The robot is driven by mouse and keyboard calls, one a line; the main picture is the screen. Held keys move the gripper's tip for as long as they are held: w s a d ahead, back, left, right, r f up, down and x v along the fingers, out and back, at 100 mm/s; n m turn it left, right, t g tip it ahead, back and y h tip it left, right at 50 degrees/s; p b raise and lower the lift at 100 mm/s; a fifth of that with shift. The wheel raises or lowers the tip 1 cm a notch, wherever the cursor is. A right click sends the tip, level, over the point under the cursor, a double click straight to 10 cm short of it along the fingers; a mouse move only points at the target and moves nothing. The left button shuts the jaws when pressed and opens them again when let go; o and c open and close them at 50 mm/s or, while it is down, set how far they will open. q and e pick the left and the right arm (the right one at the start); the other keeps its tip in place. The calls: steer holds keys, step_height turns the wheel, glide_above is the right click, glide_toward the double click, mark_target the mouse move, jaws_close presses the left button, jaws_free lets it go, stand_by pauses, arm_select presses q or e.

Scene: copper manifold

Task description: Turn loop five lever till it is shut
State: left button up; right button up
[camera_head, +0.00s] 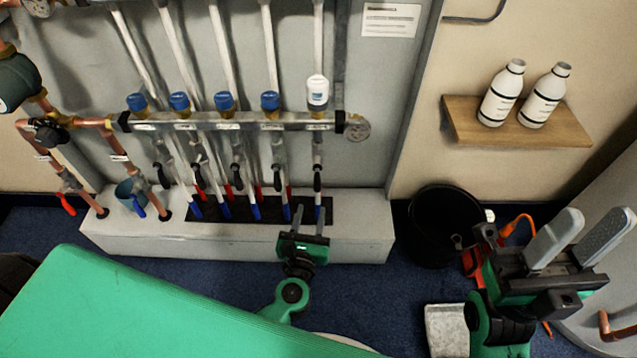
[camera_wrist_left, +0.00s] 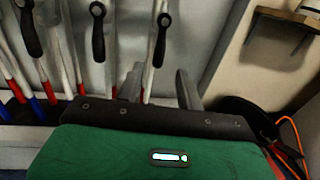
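The rightmost black lever (camera_head: 317,179), on the pipe below the white-capped valve, appears to be the loop five lever. It lies along its pipe, pointing roughly up and down. In the left wrist view the lever (camera_wrist_left: 161,38) shows ahead of my gripper, in line with the gap between its fingers. My left gripper (camera_head: 309,216) is open and empty, just below and in front of that lever; it also shows in the left wrist view (camera_wrist_left: 160,78). Contact with the lever is not visible. My right gripper (camera_head: 580,232) is open and empty at the right.
Several similar black levers hang on the pipes left of it, with the nearest lever (camera_head: 276,178) close by. The manifold bar (camera_head: 215,121) runs above. A black bucket (camera_head: 424,215) stands right of the white plinth (camera_head: 350,240). A wooden shelf (camera_head: 470,130) holds two bottles.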

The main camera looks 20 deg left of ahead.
mark_target(317, 186)
arm_select(q)
steer(key=w, duration=0.3)
steer(key=w+a, duration=0.1)
steer(key=w, duration=0.6)
steer(key=shift+w+a, duration=0.1)
steer(key=shift+a, duration=0.1)
jaws_close()
